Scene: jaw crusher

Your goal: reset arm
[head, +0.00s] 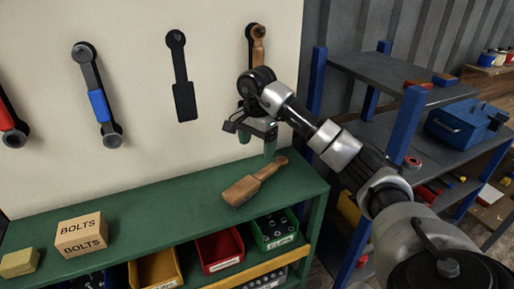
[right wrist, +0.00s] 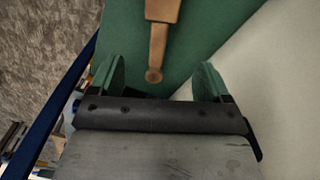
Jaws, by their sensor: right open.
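My right arm reaches in from the lower right of the head view. My right gripper (head: 256,146) is open and empty, above the back of the green bench top (head: 150,222) and in front of the pale tool board (head: 215,95). In the right wrist view its two green fingertips (right wrist: 162,82) stand wide apart. A brown wooden-looking tool (head: 250,186) lies on the bench top just below the gripper. In the right wrist view the tool's handle (right wrist: 157,50) shows beyond and between the fingertips, apart from them. My left gripper is not in view.
Tools hang on the board, including a blue-handled wrench (head: 98,104). A box marked BOLTS (head: 81,234) stands at the left of the bench. Yellow, red (head: 220,250) and green bins sit below. A blue-posted shelf (head: 400,75) with a blue toolbox (head: 466,124) stands close on the right.

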